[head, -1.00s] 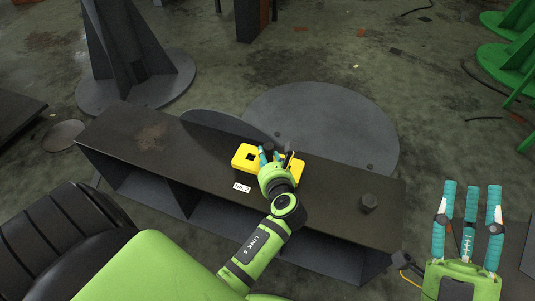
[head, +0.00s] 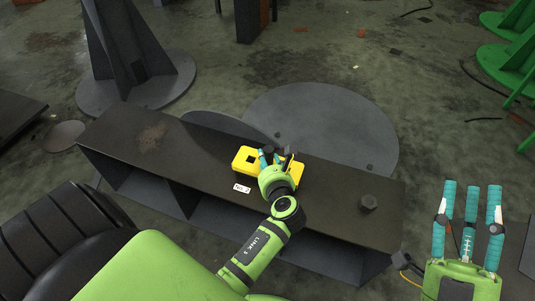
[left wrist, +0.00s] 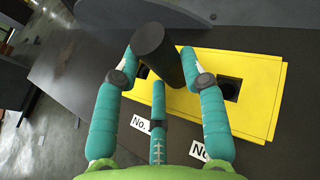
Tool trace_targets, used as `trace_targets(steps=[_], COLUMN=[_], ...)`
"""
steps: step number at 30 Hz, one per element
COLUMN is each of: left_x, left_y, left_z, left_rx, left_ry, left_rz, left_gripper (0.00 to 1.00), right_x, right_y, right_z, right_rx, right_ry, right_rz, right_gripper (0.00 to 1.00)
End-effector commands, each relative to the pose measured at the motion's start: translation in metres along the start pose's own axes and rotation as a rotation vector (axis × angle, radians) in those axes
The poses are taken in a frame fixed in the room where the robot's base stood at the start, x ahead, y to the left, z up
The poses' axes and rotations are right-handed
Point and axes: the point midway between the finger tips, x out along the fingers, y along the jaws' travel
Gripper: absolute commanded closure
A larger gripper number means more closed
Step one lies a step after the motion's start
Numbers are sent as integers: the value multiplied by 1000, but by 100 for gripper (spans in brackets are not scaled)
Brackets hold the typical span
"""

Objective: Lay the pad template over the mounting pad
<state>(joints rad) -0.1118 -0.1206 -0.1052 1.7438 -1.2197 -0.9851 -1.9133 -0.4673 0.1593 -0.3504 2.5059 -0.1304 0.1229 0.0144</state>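A yellow plate (head: 245,157) with square dark openings lies on the dark bench. The left wrist view shows this yellow plate (left wrist: 255,75) with a stepped edge, as of two layers; where the pad template ends and the mounting pad begins is unclear. A dark cylinder (left wrist: 158,52), like a handle, stands up from the yellow. My left gripper (head: 277,157) is over the plate, its three teal fingers closed around the cylinder in the left wrist view (left wrist: 158,68). Contact under the fingers is partly hidden. My right gripper (head: 468,190) is open and empty at the right.
The long bench (head: 205,152) is mostly clear. A white label (head: 242,189) reading No. 2 lies in front of the plate; another label (left wrist: 141,124) is partly covered by my fingers.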

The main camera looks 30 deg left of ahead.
Motion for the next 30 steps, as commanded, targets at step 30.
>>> trace_targets(steps=[30], left_x=[-32], left_y=[-1], left_z=[89], left_rx=[-4], left_ry=[-4], left_rz=[-1], left_gripper=[31], right_x=[0], right_y=[0], right_z=[0], right_rx=[0], right_ry=[0], right_rz=[0], right_gripper=[60])
